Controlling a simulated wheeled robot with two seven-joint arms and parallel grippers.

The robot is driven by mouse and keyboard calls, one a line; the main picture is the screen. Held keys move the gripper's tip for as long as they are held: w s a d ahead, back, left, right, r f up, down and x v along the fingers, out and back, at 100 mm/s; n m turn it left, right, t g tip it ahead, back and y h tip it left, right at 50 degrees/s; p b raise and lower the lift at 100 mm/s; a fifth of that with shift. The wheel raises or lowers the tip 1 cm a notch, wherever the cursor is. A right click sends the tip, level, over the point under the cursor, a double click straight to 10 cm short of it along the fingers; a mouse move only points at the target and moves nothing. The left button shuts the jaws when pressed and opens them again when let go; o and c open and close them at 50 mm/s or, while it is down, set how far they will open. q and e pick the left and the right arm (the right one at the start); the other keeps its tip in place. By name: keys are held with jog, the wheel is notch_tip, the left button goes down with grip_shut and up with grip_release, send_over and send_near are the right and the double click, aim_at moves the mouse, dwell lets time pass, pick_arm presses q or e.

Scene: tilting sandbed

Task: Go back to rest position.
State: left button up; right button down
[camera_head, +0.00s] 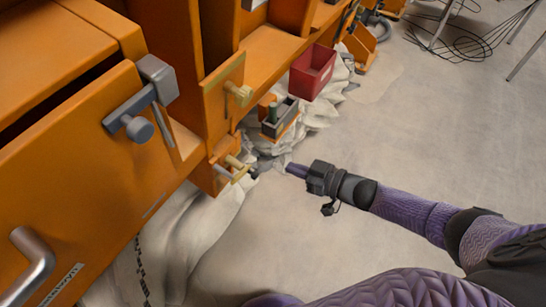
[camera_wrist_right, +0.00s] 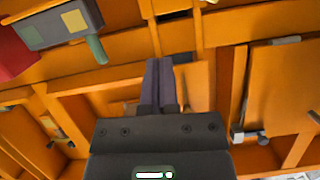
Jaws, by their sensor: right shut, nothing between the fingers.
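My right gripper (camera_head: 288,168) reaches in from the lower right in the head view, its purple fingers pointing left toward the orange machine (camera_head: 90,150). Its fingers are together and empty. In the wrist view the shut fingers (camera_wrist_right: 158,80) stand in the middle, in front of the orange frame (camera_wrist_right: 215,30). A brass-coloured handle (camera_head: 237,168) on the machine's lower edge is a little left of the fingertips, apparently apart from them. My left gripper is not in view.
A grey clamp latch (camera_head: 147,100) and a curved grey handle (camera_head: 35,262) are on the machine's front. A red bin (camera_head: 312,72) and a small grey box (camera_head: 279,118) sit along its side. Cables (camera_head: 470,45) lie at the back right. Pale floor (camera_head: 420,130) is clear to the right.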

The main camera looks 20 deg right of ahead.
jog(key=s+d+f+m+g+h, duration=0.2)
jog(key=s+f+h, duration=0.2)
jog(key=s+f, duration=0.45)
jog(key=s+d+f+m+g+h, duration=0.25)
jog(key=s+f+h, duration=0.35)
jog(key=f, duration=0.4)
jog(key=s+a+f+g, duration=0.1)
jog(key=s+f+g, duration=0.1)
jog(key=s, duration=0.9)
jog(key=s+a+f+g, duration=0.1)
jog(key=s+f+g, duration=0.2)
jog(key=s, duration=0.9)
jog(key=shift+s+a+g, duration=0.2)
jog(key=shift+g, duration=1.05)
jog(key=shift+w, duration=0.15)
